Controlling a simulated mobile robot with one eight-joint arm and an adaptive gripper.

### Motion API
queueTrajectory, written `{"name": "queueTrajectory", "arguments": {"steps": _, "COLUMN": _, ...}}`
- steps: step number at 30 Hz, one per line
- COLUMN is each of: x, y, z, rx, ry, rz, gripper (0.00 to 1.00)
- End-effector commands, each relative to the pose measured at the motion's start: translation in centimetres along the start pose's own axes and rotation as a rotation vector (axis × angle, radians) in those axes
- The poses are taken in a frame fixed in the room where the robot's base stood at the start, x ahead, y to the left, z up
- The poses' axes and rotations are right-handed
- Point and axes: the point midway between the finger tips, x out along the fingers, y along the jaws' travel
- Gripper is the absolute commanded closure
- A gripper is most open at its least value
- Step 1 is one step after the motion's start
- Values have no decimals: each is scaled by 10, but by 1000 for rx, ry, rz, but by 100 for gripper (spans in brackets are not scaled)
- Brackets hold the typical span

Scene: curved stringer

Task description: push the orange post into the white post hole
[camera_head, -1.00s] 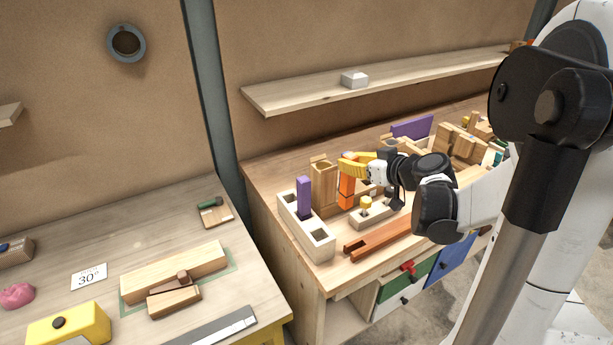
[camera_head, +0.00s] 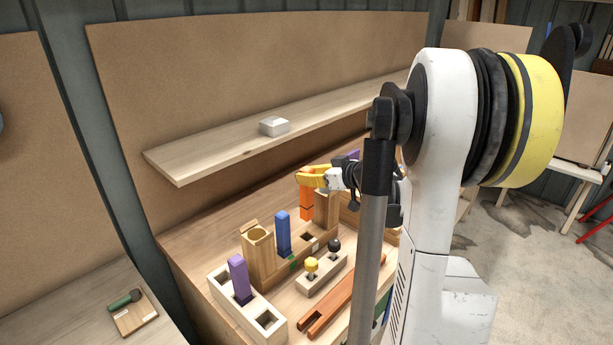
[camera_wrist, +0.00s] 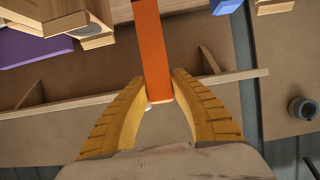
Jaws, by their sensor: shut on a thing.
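The orange post (camera_head: 306,209) hangs upright from the yellow fingers of my gripper (camera_head: 312,180). In the wrist view the orange post (camera_wrist: 153,45) has its near end between the two fingertips (camera_wrist: 158,88); its far end is cut off by the top edge. In the head view its lower end appears above the wooden post rack, near a wooden upright (camera_head: 326,210); the exact gap is unclear. The rack has a dark hole (camera_head: 307,238) with a small whitish patch beside it. A blue post (camera_head: 283,233) stands in the rack to the left.
A pale block (camera_head: 255,309) holds a purple post (camera_head: 238,275) and has an open hole at its front. A small block with yellow and black knobs (camera_head: 322,280) and an orange channel (camera_head: 337,303) lie in front. A shelf (camera_head: 215,153) runs behind.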

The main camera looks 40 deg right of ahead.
Motion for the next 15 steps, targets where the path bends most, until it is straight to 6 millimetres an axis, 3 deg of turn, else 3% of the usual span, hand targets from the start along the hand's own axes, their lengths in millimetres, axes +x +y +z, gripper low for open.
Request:
{"name": "queueTrajectory", "arguments": {"steps": 8, "x": 0, "y": 0, "z": 3, "rx": -1, "ry": 1, "rz": -4, "gripper": 100}}
{"name": "queueTrajectory", "arguments": {"steps": 15, "x": 7, "y": 0, "z": 19, "rx": -1, "ry": 1, "rz": -4, "gripper": 100}}
